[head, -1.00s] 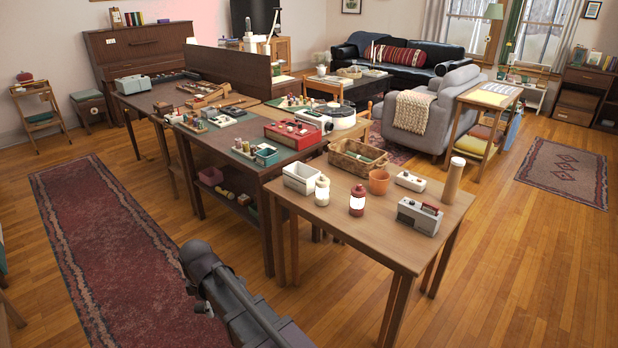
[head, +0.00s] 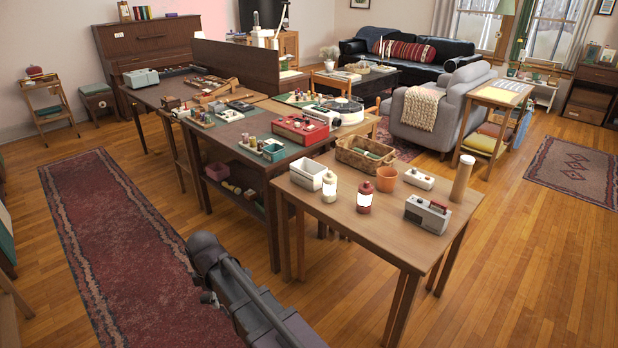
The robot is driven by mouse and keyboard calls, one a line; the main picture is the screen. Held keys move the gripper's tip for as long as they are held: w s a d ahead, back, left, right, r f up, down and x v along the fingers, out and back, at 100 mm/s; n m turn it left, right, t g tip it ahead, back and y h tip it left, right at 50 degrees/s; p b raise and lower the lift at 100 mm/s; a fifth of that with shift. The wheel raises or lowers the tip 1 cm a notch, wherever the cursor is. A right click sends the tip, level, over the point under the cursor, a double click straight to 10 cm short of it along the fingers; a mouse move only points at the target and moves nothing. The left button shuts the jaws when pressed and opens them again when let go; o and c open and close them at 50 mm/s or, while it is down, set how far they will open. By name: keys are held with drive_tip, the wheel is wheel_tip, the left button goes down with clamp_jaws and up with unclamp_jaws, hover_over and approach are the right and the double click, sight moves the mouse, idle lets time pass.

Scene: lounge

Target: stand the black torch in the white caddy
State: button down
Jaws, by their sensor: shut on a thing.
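The white caddy (head: 305,181) is an open box near the left end of the near wooden table (head: 408,250). A white lantern stands close at its right. I do not make out the black torch in the head view. Part of my dark arm rises from the bottom edge, left of the near table and over the floor.
Around the caddy are a white lantern (head: 329,188), a red lantern (head: 365,198), a wicker basket (head: 350,157), a terracotta pot (head: 386,179), a radio (head: 427,214) and a wooden cylinder (head: 462,178). A longer dark table (head: 215,140) adjoins behind. Floor and a red rug (head: 120,230) lie open at left.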

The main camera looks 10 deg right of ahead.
drive_tip(key=shift+r, duration=0.15)
wheel_tip(320, 180, up, 14)
drive_tip(key=p, duration=1.4)
drive_tip(key=shift+a, duration=0.1)
